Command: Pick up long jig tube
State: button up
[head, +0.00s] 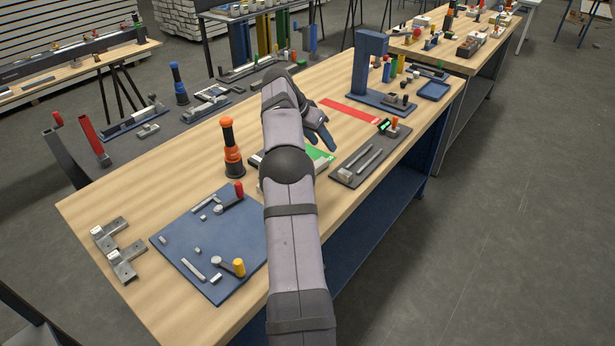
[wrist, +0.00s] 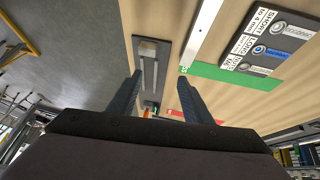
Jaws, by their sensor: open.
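A dark flat tray (head: 345,181) lies on the bench right of my gripper in the head view, with two slim grey metal tubes (head: 368,160) side by side on it. The tray (wrist: 145,97) and tubes (wrist: 148,72) also show in the wrist view, between and beyond my fingers. I cannot tell which tube is the long one. My gripper (head: 322,145) has blue fingers and is open and empty; its spread fingers also show in the wrist view (wrist: 158,80). It is above the bench, apart from the tubes.
A green mat (head: 322,152) is partly hidden by my arm. A labelled dark block (wrist: 262,45) and a pale bar (wrist: 205,30) are near it. A red mat (head: 350,111) and blue stand (head: 366,75) are behind. An orange-black tool (head: 232,147) stands left.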

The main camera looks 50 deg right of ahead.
jog(key=shift+m+t+y, duration=0.4)
jog(key=shift+t+y, duration=0.3)
jog(key=shift+y, duration=0.1)
jog(key=w+a+f, duration=0.1)
jog(key=w+f, duration=0.1)
jog(key=w+a+f, duration=0.4)
jog(key=shift+f, duration=0.2)
jog(key=shift+s+d+f, duration=0.1)
jog(key=shift+s+f, duration=0.05)
jog(key=shift+p+x, duration=0.3)
jog(key=shift+x, duration=0.55)
jog(key=shift+s+d+f+p, duration=0.1)
jog(key=shift+d+f+p, duration=0.25)
jog(key=shift+p, duration=0.2)
jog(key=shift+p+x, duration=0.95)
jog(key=shift+x, duration=1.15)
jog(key=shift+s, duration=0.1)
grip_shut()
